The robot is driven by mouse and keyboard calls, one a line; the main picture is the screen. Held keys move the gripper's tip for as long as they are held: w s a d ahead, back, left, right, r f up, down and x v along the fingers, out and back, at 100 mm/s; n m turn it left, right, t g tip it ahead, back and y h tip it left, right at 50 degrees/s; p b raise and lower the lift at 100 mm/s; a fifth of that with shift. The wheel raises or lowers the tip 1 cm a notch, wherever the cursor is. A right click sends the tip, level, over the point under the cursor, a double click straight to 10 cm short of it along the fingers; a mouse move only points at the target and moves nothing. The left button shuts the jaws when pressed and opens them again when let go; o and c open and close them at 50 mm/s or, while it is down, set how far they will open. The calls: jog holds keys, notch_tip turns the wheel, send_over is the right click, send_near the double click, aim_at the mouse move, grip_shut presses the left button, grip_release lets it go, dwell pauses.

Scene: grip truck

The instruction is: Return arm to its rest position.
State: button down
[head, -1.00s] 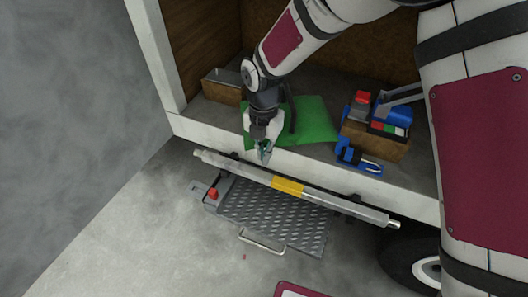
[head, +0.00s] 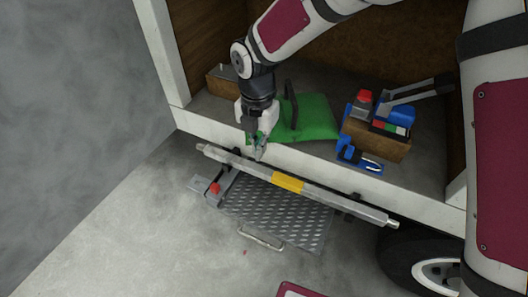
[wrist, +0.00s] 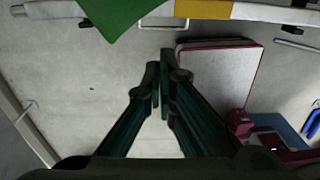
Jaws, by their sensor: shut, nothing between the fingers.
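My gripper (head: 259,150) points down just in front of the truck bed's edge, above the grey bar with the yellow band (head: 288,183). Its fingers are together with nothing between them. In the wrist view the fingers (wrist: 160,75) also show closed, over the grey floor. My arm reaches in from the upper right of the head view and bends down at the elbow.
The truck bed (head: 285,158) holds a green cloth-like piece (head: 318,118) with a dark handle, a wooden box (head: 375,142) with blue and red tools, and a small bin (head: 222,85). Below are a ridged metal step (head: 275,212) and a wheel (head: 425,270).

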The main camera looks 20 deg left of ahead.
notch_tip(320, 180, up, 6)
jog(key=s+d+r+m+t, duration=0.1)
jog(key=d+r+m, duration=0.65)
jog(key=d, duration=0.35)
jog(key=s+d+r+m+t, duration=0.1)
jog(key=d+r+m, duration=0.5)
jog(key=d+m, duration=0.4)
jog(key=s+d+r+m+t, duration=0.2)
jog(key=s+d+m, duration=1.2)
jog(key=d+m, duration=0.2)
jog(key=shift+m+t, duration=0.3)
jog(key=shift+m, duration=0.55)
jog(key=shift+r, duration=0.1)
